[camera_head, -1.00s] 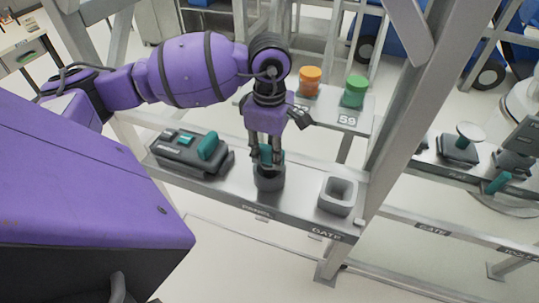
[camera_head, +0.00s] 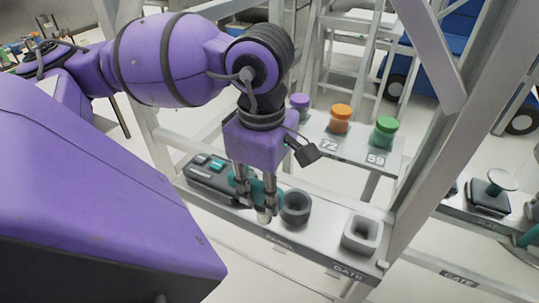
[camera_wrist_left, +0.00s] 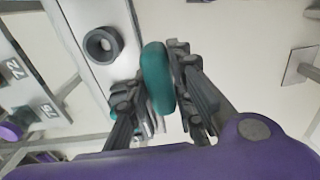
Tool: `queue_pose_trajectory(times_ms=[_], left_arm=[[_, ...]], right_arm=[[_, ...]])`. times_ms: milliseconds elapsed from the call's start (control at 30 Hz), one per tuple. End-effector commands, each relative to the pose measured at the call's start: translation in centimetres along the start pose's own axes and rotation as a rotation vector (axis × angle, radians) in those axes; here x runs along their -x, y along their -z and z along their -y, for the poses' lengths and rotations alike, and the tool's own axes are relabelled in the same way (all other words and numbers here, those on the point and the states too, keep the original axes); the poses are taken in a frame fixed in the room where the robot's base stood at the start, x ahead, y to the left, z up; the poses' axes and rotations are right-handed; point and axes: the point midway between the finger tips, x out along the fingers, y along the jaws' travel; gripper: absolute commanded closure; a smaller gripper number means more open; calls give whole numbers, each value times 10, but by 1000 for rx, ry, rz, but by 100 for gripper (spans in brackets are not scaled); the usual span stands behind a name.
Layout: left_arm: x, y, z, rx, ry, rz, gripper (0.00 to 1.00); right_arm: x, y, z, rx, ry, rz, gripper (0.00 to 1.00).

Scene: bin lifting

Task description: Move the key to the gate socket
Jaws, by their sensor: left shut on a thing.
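My left gripper (camera_head: 255,186) is shut on the key, whose teal handle (camera_head: 258,192) shows between the fingers. A pale tip shows below the handle. The key is out of the round dark panel socket (camera_head: 296,208), just to its left and apart from it in the wrist view. The handle (camera_wrist_left: 157,80) is large in the wrist view between the fingers (camera_wrist_left: 153,92), and the round socket (camera_wrist_left: 102,45) lies to its upper left. The gate socket (camera_head: 362,233), a grey square-mouthed block, stands empty on the shelf at the right, above the GATE label. My right gripper is not seen.
A dark device with teal parts (camera_head: 205,172) lies on the shelf left of the gripper. Purple (camera_head: 299,103), orange (camera_head: 340,118) and green (camera_head: 384,130) capped things stand on a ledge behind. A slanted metal post (camera_head: 440,145) rises just right of the gate socket.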

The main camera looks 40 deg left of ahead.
Motion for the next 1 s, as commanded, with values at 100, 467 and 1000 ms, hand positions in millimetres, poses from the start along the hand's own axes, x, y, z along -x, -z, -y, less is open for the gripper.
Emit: queue_pose_trajectory(times_ms=[100,467,1000], left_arm=[[0,0,2,0,2,1,100],[4,0,1,0,1,1,100],[37,0,1,-1,-1,2,100]], right_arm=[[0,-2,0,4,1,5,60],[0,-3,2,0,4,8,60],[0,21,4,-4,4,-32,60]])
